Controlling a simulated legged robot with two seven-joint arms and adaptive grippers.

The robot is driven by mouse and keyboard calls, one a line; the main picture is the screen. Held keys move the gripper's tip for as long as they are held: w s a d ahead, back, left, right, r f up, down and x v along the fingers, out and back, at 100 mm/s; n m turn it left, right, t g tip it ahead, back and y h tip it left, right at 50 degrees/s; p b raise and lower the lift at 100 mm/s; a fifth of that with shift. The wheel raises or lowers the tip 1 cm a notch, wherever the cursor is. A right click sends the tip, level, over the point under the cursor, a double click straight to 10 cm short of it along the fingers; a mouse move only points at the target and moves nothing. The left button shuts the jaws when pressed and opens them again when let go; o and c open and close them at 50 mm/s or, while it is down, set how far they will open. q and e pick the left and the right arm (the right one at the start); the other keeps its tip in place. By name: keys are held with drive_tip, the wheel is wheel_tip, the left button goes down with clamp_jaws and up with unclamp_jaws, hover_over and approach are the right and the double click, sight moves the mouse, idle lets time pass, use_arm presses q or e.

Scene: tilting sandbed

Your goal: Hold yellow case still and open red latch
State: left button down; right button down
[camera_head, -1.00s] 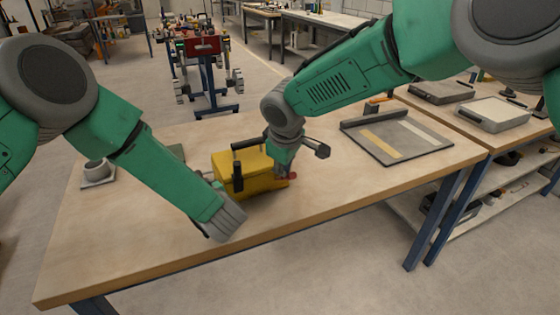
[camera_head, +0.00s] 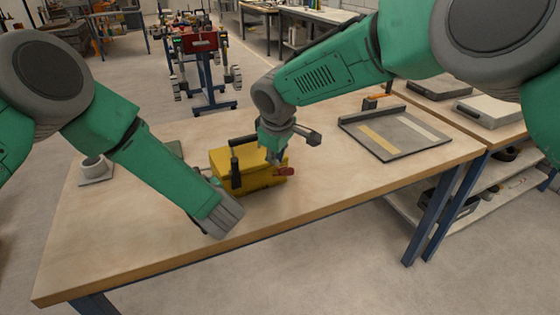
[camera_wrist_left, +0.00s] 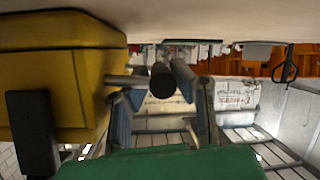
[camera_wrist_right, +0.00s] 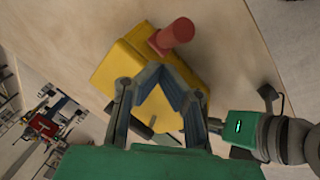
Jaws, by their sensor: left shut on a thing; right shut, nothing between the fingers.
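The yellow case (camera_head: 262,180) sits on the workbench, with black fittings on it. The red latch (camera_head: 285,171) sticks out at its right front; in the right wrist view the latch (camera_wrist_right: 174,36) is a red knob beyond my fingertips. My right gripper (camera_wrist_right: 154,70) is shut and empty, over the case and close to the latch; whether it touches the case is unclear. In the left wrist view my left gripper (camera_wrist_left: 158,82) is shut on a dark round handle (camera_wrist_left: 161,80) beside the case. In the head view my left arm hides those fingers.
A grey tray (camera_head: 400,143) with a yellow strip lies at the right. The bench front edge (camera_head: 300,230) is close to my left wrist. The bench between case and tray is clear.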

drive_tip(key=s+v, duration=0.1)
drive_tip(key=v, duration=1)
drive_tip(key=shift+s+a+f, duration=0.3)
drive_tip(key=shift+a+f, duration=0.05)
drive_tip(key=shift+a, duration=0.2)
use_arm(q)
drive_tip(key=c, duration=1.3)
unclamp_jaws()
